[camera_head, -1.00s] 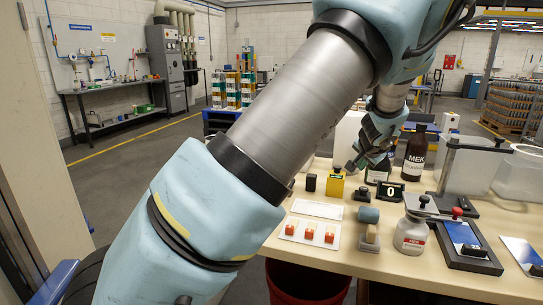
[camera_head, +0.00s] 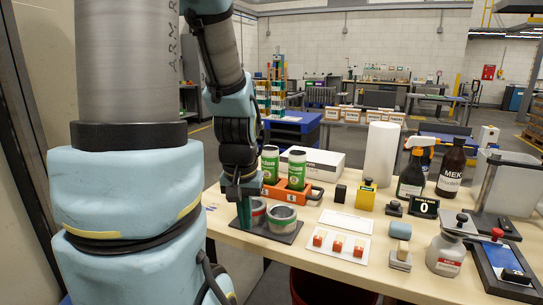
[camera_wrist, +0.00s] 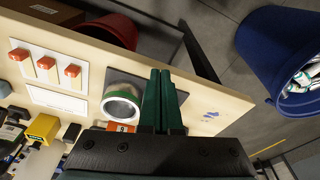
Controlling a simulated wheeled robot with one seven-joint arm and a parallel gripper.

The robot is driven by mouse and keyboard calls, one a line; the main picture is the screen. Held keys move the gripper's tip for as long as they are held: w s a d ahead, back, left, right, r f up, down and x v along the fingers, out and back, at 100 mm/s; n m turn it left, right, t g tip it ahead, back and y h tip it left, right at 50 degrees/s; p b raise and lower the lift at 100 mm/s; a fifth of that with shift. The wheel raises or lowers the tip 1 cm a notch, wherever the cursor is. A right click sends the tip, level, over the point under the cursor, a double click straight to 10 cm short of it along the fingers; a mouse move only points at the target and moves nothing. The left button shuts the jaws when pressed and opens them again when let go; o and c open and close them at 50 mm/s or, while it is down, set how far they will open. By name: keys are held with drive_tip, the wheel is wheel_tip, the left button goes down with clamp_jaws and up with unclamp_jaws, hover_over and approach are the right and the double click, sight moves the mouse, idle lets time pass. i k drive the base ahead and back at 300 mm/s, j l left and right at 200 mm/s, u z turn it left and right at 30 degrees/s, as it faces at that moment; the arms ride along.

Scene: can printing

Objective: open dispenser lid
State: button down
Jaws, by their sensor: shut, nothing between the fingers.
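A squat white bottle (camera_head: 446,255) with a red label and a grey dish-like top stands at the right of the table; it looks like the dispenser. Its top seems closed, but lid details are too small to tell. My gripper (camera_head: 243,213) points down at the table's left end, far left of this bottle. Its green fingers are together and empty, beside two open cans (camera_head: 283,217) on a dark mat. In the wrist view my gripper (camera_wrist: 163,95) is shut just beside one can (camera_wrist: 121,104); contact cannot be told. The bottle is not recognisable there.
An orange carrier (camera_head: 285,194) with two green-white canisters (camera_head: 297,168) stands behind the cans. A stamp tray (camera_head: 338,245), yellow box (camera_head: 366,195), tall MEK bottle (camera_head: 451,168) and black sprayer (camera_head: 411,176) crowd the table. A blue bin (camera_wrist: 279,60) stands beside the table.

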sight(450, 221)
drive_tip(key=k+j, duration=0.1)
drive_tip(key=j, duration=0.4)
drive_tip(key=j+z, duration=0.1)
drive_tip(key=j, duration=0.4)
drive_tip(key=k+j, duration=0.15)
drive_tip(key=j, duration=0.35)
drive_tip(key=i+l, duration=0.1)
drive_tip(key=l, duration=0.55)
drive_tip(key=i, duration=0.05)
